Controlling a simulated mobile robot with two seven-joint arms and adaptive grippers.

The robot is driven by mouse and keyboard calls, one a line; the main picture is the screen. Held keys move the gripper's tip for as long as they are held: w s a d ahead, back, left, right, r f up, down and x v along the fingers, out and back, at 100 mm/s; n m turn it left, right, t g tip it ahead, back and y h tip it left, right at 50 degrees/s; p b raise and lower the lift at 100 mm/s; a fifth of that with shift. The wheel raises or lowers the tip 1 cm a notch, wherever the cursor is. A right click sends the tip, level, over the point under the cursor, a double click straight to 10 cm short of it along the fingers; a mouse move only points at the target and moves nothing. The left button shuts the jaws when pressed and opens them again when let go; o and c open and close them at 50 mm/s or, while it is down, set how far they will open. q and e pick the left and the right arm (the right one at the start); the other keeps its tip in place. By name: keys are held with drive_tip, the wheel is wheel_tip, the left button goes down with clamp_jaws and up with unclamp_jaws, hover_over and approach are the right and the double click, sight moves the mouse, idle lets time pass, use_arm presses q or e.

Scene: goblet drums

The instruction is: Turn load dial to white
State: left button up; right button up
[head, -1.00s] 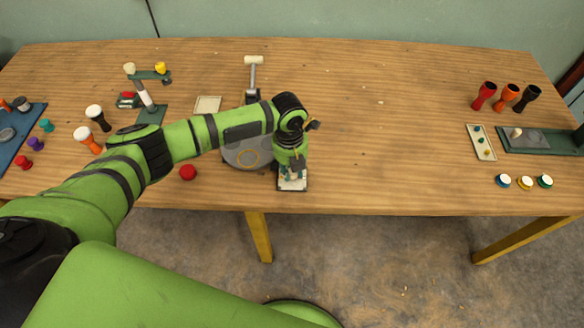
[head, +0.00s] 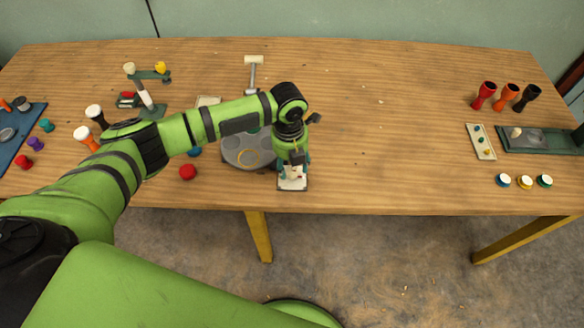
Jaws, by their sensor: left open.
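A small pale panel (head: 293,185) with a dark border lies near the front edge of the table, right of a round grey plate (head: 247,150). A bit of red shows on the panel. The load dial is not clearly made out; my left gripper and wrist cover much of this spot. My left gripper (head: 294,171) points down over the panel and is open. I cannot tell whether its fingers touch anything on the panel. My right gripper is not in view.
A red ball (head: 188,172) sits left of the plate, and a mallet (head: 254,70) lies behind it. Goblet drums (head: 485,95) stand at the back right, near a green tray (head: 540,140). A green stand (head: 150,112) is at the left. The table's centre right is clear.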

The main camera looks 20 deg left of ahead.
sight(291, 172)
use_arm(q)
wheel_tip(291, 172, up, 10)
drive_tip(key=shift+s+a+f, duration=0.15)
drive_tip(key=shift+f, duration=0.1)
idle(0.4)
